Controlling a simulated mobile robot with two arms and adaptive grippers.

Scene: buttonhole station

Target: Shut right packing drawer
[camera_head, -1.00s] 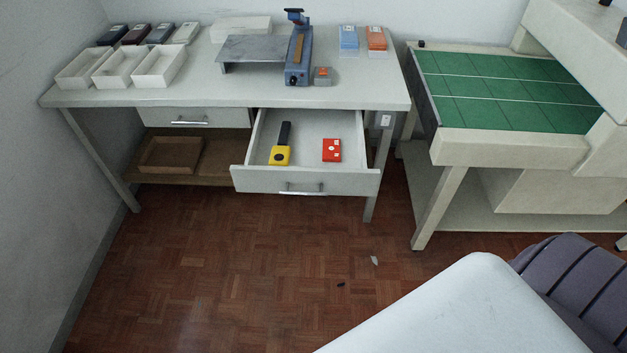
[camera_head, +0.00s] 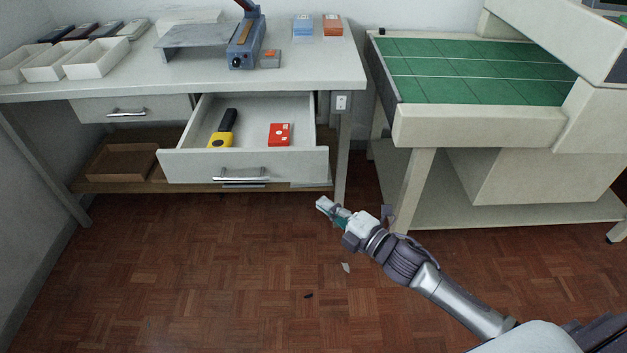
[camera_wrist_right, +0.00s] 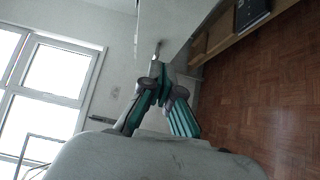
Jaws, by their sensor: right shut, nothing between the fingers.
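The right packing drawer (camera_head: 242,165) stands pulled open under the packing table, with a metal bar handle (camera_head: 239,174) on its front. A yellow and black tool (camera_head: 221,130) and a red box (camera_head: 279,134) lie in it. My right gripper (camera_head: 325,205) is shut and empty, just right of and below the drawer front in the head view, apart from it in the picture. In the right wrist view the gripper's green-padded fingers (camera_wrist_right: 161,77) point toward a pale panel with a small metal handle. My left gripper is not in view.
The left drawer (camera_head: 132,108) is shut. The table's right leg (camera_head: 341,160) stands beside the open drawer. A pale machine with a green gridded bed (camera_head: 475,72) is at the right. The parquet floor (camera_head: 190,270) in front is mostly clear.

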